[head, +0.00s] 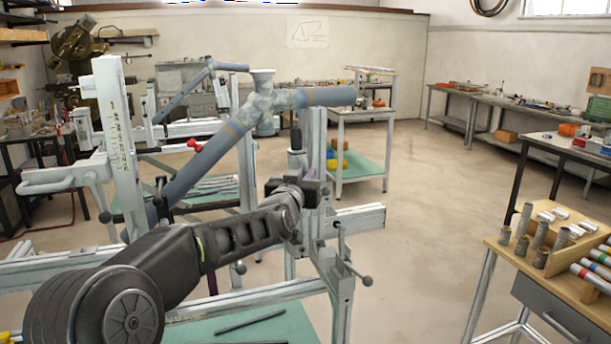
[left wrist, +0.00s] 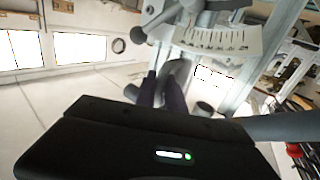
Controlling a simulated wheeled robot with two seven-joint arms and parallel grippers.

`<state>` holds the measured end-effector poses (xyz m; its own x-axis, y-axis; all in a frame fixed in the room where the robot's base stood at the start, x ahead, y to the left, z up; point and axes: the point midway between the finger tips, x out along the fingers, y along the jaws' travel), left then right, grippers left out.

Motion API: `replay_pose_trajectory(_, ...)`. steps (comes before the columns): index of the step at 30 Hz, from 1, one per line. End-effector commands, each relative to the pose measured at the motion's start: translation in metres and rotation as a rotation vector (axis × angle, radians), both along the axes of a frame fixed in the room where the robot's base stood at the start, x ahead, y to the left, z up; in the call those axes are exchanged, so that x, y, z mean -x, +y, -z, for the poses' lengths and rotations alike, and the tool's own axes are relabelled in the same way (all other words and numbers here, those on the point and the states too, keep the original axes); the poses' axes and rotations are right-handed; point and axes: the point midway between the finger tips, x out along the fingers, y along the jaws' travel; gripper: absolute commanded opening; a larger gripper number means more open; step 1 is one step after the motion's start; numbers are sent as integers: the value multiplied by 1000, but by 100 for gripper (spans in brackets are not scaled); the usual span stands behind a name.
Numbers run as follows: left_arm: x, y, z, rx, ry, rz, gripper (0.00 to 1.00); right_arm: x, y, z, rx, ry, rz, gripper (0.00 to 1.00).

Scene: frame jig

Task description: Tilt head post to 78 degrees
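My left gripper (head: 305,183) is at the white upright post (head: 314,150) on the near right side of the frame jig; I cannot be sure this is the head post. In the left wrist view, its two dark purple fingers (left wrist: 162,92) stand a little apart beside a grey rounded handle (left wrist: 179,70). Whether they press on it cannot be told. A pale scale plate with tick marks (left wrist: 215,39) is just beyond. Blue-grey tubes (head: 205,165) meet at a lug (head: 262,88) above the jig. My right gripper is not in view.
A second white post with a scale (head: 116,140) stands at the left, with a loop handle (head: 47,179). A wooden-topped bench (head: 500,243) stands at the right. The floor between is clear.

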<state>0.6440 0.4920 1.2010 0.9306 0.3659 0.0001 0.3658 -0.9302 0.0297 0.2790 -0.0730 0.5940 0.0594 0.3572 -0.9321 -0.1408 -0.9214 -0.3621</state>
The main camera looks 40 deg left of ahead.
Motion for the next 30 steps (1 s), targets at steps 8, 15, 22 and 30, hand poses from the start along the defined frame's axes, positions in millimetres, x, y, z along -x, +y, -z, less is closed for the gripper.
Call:
replay_pose_trajectory(8, 0, 0, 0, 0, 0, 0, 0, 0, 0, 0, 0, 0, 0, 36)
replay_pose_trajectory(15, 0, 0, 0, 0, 0, 0, 0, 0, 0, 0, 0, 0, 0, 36)
replay_pose_trajectory(22, 0, 0, 0, 0, 0, 0, 0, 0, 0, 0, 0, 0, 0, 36)
replay_pose_trajectory(30, 0, 0, 0, 0, 0, 0, 0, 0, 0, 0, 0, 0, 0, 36)
